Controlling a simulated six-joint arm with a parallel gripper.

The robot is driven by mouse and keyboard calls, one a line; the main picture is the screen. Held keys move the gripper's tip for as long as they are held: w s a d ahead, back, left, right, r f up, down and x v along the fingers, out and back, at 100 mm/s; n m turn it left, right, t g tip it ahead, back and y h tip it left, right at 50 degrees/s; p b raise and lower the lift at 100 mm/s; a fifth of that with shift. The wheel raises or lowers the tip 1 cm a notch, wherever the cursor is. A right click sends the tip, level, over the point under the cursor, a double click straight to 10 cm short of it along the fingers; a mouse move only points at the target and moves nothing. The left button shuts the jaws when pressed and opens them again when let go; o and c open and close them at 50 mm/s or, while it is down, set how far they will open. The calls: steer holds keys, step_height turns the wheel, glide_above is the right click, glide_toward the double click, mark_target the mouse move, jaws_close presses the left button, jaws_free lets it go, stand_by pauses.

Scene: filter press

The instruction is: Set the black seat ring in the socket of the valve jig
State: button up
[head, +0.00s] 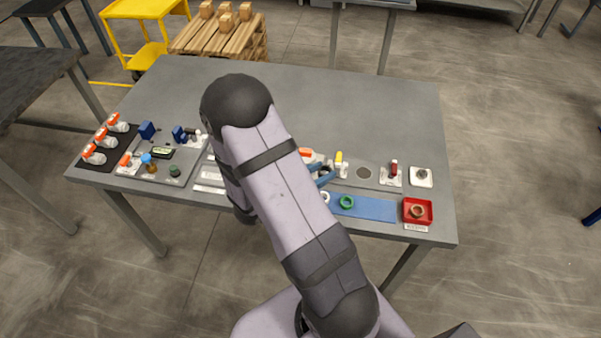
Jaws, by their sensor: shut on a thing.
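The blue fingers of my gripper (326,177) show just right of my upper arm, above the bench. The rest of the gripper is hidden behind the arm. They are shut on a small dark ring, which appears to be the black seat ring (326,168), though it is tiny and partly covered. The valve jig cannot be clearly made out. A grey plate (378,182) with a round dark spot, a yellow-topped part and a red-topped part lies around and right of the fingers. I cannot tell whether the ring touches anything below it.
A blue mat (376,209) holds a green ring (347,202) and a white ring (325,197). A red tray (418,203) with a brown ring stands at the right front. Orange-topped valves (102,136) and fittings stand at left. The bench's back half (330,100) is clear.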

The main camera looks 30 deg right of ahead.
steer(key=s+d+r+m+g+p, duration=0.15)
steer(key=s+d+m+g, duration=0.3)
steer(key=s+d, duration=1)
steer(key=n+t, duration=0.7)
glide_above(361, 177)
steer(key=shift+f+m+y+p, duration=0.3)
steer(key=shift+y+p, duration=0.1)
steer(key=shift+y, duration=0.1)
steer(key=shift+f, duration=0.15)
steer(key=shift+f+b, duration=1.8)
steer(key=shift+f, duration=0.55)
step_height(361, 177, down, 5)
steer(key=b, duration=0.5)
steer(key=shift+f, duration=0.15)
steer(key=shift+f+b, duration=0.3)
steer(key=shift+b, duration=0.05)
